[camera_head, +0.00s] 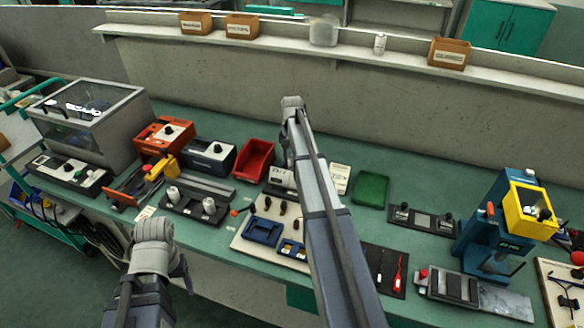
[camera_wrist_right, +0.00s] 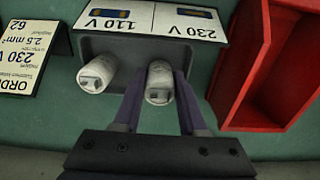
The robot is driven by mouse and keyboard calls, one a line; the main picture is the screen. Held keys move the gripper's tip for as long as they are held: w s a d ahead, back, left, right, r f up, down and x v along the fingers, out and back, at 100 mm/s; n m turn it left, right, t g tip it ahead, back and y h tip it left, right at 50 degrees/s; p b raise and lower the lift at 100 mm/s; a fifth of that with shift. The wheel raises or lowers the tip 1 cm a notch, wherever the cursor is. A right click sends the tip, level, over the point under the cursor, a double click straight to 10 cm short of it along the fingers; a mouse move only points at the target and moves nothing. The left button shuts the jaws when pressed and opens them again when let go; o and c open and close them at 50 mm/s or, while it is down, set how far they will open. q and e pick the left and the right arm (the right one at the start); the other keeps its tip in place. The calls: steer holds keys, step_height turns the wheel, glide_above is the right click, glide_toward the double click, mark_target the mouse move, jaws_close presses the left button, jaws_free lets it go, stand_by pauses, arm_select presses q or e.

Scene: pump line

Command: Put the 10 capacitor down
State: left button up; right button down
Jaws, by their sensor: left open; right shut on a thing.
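In the right wrist view a white cylindrical capacitor (camera_wrist_right: 159,82) stands between the fingers of my right gripper (camera_wrist_right: 160,100), which is shut on it. It is at the 230 V side of a grey two-place holder (camera_wrist_right: 128,45). I cannot tell whether its base touches the holder. A second white capacitor (camera_wrist_right: 97,73) is in the 110 V side, to the left. No readable value shows on either. In the head view my right arm hides the gripped capacitor. My left gripper (camera_head: 155,245) is at the lower left, apart from the bench things and open, its fingers hardly seen.
A red bin (camera_wrist_right: 262,65) is close to the right of the holder. An order card (camera_wrist_right: 28,50) stands to the left. A green tray (camera_head: 370,188), a blue press (camera_head: 490,225) and a board with blue trays (camera_head: 262,231) share the bench.

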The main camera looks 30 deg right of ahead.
steer(key=shift+f, duration=0.65)
arm_select(q)
steer(key=shift+f, duration=0.55)
arm_select(e)
steer(key=shift+r, duration=0.15)
arm_select(q)
steer(key=shift+f, duration=0.1)
arm_select(e)
steer(key=c, duration=0.7)
jaws_free()
steer(key=shift+c, duration=0.2)
step_height(320, 180, up, 12)
steer(key=p, duration=1.2)
arm_select(q)
step_height(320, 180, up, 12)
